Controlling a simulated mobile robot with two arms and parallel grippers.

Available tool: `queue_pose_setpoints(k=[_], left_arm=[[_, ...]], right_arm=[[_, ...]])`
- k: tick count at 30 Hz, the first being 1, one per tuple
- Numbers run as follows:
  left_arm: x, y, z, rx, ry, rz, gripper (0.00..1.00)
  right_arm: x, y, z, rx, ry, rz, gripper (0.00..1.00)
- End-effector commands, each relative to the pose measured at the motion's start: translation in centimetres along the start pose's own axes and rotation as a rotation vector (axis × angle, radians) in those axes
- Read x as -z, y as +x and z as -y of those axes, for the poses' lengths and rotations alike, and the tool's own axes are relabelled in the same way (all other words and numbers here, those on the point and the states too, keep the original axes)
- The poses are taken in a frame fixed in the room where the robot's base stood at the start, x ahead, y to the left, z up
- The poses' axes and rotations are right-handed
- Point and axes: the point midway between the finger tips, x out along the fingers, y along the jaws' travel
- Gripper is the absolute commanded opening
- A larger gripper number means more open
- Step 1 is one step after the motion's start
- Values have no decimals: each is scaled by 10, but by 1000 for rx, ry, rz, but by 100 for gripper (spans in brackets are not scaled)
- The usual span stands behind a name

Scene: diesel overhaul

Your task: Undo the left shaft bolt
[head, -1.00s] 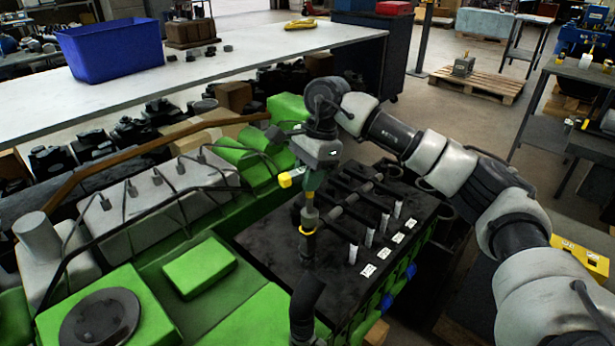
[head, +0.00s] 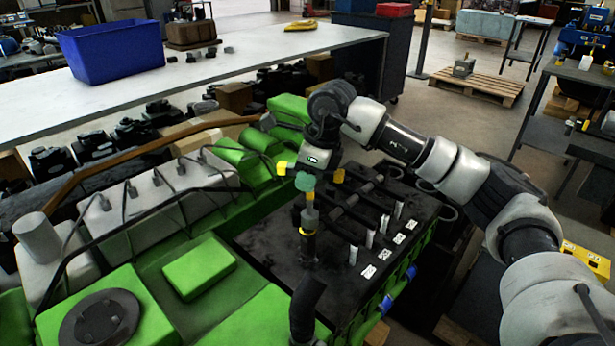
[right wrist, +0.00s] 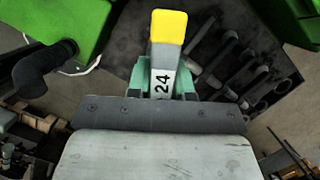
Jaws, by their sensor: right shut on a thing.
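My right gripper (head: 306,180) is shut on a T-handled socket wrench with yellow ends. The wrench stands roughly upright over the left end of the shaft on the black engine top, its lower part (head: 309,215) reaching down to a yellow ring. In the right wrist view the handle (right wrist: 162,75) shows a yellow end and the number 24 between the teal fingers. The left shaft bolt is hidden under the tool; I cannot tell how firmly the socket sits on it. The dark shaft (head: 358,198) runs away to the upper right. My left gripper is out of view.
A black elbow pipe (head: 306,305) rises just in front of the tool. Upright pale-ended pieces (head: 384,224) stand to the right on the black top (head: 262,240). Green covers (head: 198,265) lie left. A white bench (head: 230,80) with a blue bin (head: 110,48) is behind.

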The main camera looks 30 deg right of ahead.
Motion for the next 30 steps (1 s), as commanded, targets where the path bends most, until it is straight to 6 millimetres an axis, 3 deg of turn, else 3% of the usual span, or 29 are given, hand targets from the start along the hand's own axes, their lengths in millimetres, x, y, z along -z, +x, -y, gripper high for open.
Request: queue_pose_setpoints(k=[30], left_arm=[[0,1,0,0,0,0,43]], right_arm=[[-2,0,3,220,792,1,0]])
